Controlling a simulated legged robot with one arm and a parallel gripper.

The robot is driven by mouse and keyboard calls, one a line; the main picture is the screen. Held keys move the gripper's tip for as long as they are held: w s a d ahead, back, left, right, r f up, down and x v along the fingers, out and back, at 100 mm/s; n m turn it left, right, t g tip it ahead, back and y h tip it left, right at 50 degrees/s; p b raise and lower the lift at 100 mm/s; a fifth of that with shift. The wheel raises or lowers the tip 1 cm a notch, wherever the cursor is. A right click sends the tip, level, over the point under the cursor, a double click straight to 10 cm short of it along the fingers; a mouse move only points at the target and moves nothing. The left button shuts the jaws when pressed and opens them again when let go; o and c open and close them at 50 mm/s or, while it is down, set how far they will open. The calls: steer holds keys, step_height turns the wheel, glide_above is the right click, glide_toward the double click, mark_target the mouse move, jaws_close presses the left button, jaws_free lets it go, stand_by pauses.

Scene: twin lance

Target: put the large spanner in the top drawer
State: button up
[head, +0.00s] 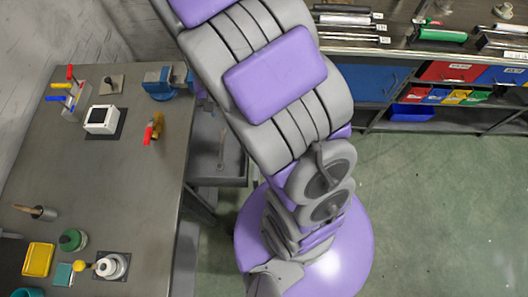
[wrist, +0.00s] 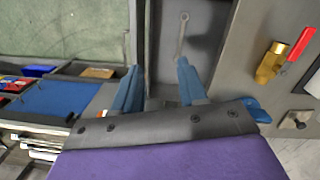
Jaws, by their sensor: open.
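A grey metal spanner (wrist: 182,36) lies in a dark grey open drawer (wrist: 158,28) beside the workbench in the wrist view. Its ring end points away from my gripper. In the head view, a thin spanner-like shape (head: 222,146) shows in the open drawer (head: 234,181), partly behind my arm. My gripper (wrist: 158,66) has two blue fingers, apart and empty. In the wrist view they reach over the drawer's near part, and the spanner lies beyond the right fingertip, not between the fingers. In the head view my gripper cannot be made out.
The workbench (head: 140,190) at left holds a blue vice (head: 158,83), a red-handled brass valve (head: 153,129), a white box (head: 101,120) and several small items. A rack with a blue drawer (head: 362,82) and bins stands at the back right. Green floor (head: 440,200) is clear.

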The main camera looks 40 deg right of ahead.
steer(key=s+r+n, duration=0.1)
steer(key=s+r, duration=0.3)
steer(key=s, duration=0.4)
steer(key=s+a+r+n, duration=0.1)
steer(key=s+r, duration=0.4)
steer(key=s, duration=0.3)
steer(key=s+a+r+n+g, duration=0.1)
steer(key=s+r, duration=0.3)
steer(key=s, duration=0.4)
steer(key=shift+s+r+n, duration=0.15)
steer(key=shift+s+n, duration=0.05)
steer(key=shift+n, duration=0.4)
